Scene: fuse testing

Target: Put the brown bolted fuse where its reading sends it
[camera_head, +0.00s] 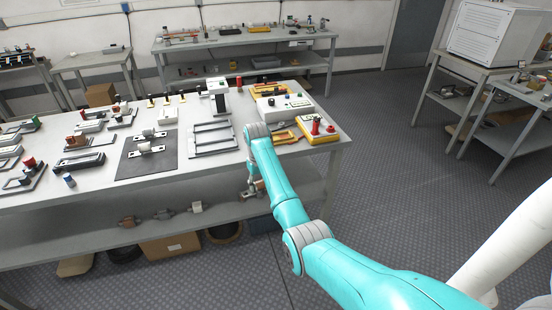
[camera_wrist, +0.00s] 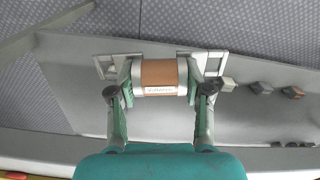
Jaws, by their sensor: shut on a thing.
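The brown bolted fuse (camera_wrist: 160,73) shows in the wrist view, with a pale label, metal end caps and flat slotted metal tabs. My gripper (camera_wrist: 164,88) is shut on it, one finger at each end of the body. The label writing is too small to read. In the head view my gripper (camera_head: 252,188) hangs low at the table's front edge, below the tabletop, partly hidden by my arm. A white tester box (camera_head: 285,107) and a yellow-based unit with red posts (camera_head: 318,130) stand on the table's right part; no reading is legible.
The lower shelf (camera_head: 75,226) holds several small parts. Another bench (camera_head: 240,38) stands behind.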

